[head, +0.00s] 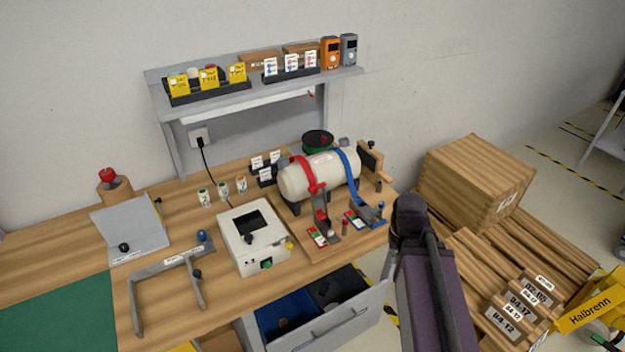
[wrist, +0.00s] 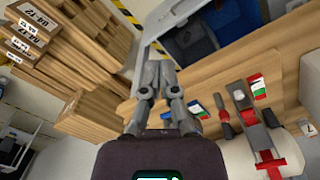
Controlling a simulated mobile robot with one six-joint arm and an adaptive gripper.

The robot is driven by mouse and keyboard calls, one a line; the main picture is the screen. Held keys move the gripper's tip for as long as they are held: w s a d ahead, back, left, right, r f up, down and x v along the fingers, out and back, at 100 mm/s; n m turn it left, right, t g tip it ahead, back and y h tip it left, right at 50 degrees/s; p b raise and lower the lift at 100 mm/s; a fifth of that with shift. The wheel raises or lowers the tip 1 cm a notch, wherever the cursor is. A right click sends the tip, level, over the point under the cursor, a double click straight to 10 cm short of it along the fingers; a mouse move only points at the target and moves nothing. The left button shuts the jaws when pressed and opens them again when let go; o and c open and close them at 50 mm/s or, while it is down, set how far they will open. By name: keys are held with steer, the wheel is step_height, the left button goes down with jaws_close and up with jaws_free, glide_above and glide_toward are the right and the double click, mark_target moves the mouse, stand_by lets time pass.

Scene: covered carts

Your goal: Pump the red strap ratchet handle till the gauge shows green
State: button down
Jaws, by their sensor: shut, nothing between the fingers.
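A cream tank (head: 305,177) lies on a wooden board, with a red strap (head: 306,175) and a blue strap (head: 347,163) around it. The red strap runs to a grey ratchet handle (head: 321,219) at the tank's front; it also shows at the right of the wrist view (wrist: 256,125). Beside it is a red, white and green gauge (head: 317,237), also in the wrist view (wrist: 258,86); its reading is too small to tell. My gripper (wrist: 158,70) is shut and empty, apart from the red handle, beyond the bench's front edge. In the head view my arm hides it.
A second gauge (head: 354,219) and the blue strap's ratchet (head: 374,214) stand close right of the red one. A white box (head: 253,240) is to the left. An open drawer (head: 330,322) juts out below. Wooden crates (head: 475,185) stand right.

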steer(key=shift+a, duration=0.1)
steer(key=w+a+r+n+t+p, duration=0.1)
steer(key=w+a+r+n+p, duration=0.1)
steer(key=w+a+r+p, duration=0.2)
steer(key=w+a+r+n+y+p, duration=0.1)
steer(key=w+a+r+p, duration=0.3)
steer(key=w+a, duration=0.7)
steer(key=w+a+r+n+t+p, duration=0.1)
steer(key=w+a+r+n+p, duration=0.3)
steer(key=w+a, duration=0.3)
steer(key=shift+w+a+r+t+y, duration=0.3)
steer(key=shift+w+r+y, duration=0.1)
steer(key=shift+w+r, duration=0.15)
steer(key=shift+f, duration=0.1)
steer(key=b+x, duration=0.9)
steer(key=shift+f, duration=0.35)
steer(key=shift+d, duration=0.1)
